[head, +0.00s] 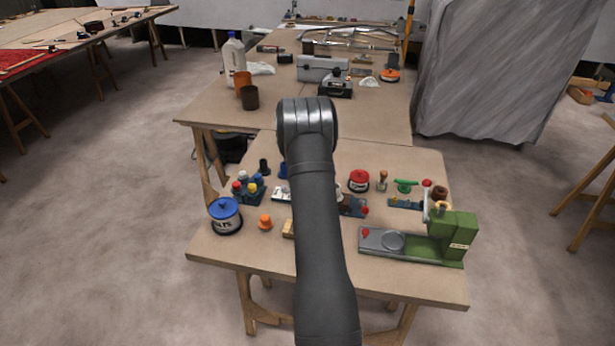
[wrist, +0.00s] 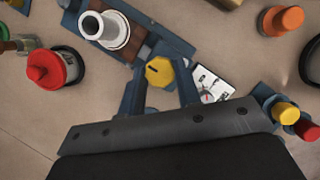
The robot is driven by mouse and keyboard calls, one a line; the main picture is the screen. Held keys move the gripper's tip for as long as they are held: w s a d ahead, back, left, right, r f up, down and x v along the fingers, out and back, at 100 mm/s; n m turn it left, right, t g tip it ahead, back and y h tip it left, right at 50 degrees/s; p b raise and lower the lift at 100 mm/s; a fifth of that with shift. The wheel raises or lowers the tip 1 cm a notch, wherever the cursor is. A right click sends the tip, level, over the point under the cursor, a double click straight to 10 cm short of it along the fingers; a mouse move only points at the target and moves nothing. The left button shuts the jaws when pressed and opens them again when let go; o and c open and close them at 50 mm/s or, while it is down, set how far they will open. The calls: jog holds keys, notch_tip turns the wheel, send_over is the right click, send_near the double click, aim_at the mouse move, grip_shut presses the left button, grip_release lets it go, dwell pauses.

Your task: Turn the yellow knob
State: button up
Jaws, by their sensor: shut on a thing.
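The yellow knob (wrist: 160,71) shows in the wrist view as a faceted cap with a dark mark on its top. My gripper (wrist: 161,76) has its two blue-grey fingers on either side of the knob and is shut on it. In the head view my arm covers the knob and the gripper, so neither shows there.
A blue base with a white cylinder (wrist: 104,27) stands beside the knob. A red-topped jar (wrist: 50,68), an orange knob (head: 265,221), a blue-lidded can (head: 225,215) and a green machine (head: 455,235) stand around on the table (head: 300,270). The table's front edge is clear.

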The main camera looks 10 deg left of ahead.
dwell(0.3)
jog(key=o, duration=0.9)
jog(key=shift+o, duration=0.2)
jog(key=v, duration=1.2)
jog(key=x, duration=1.2)
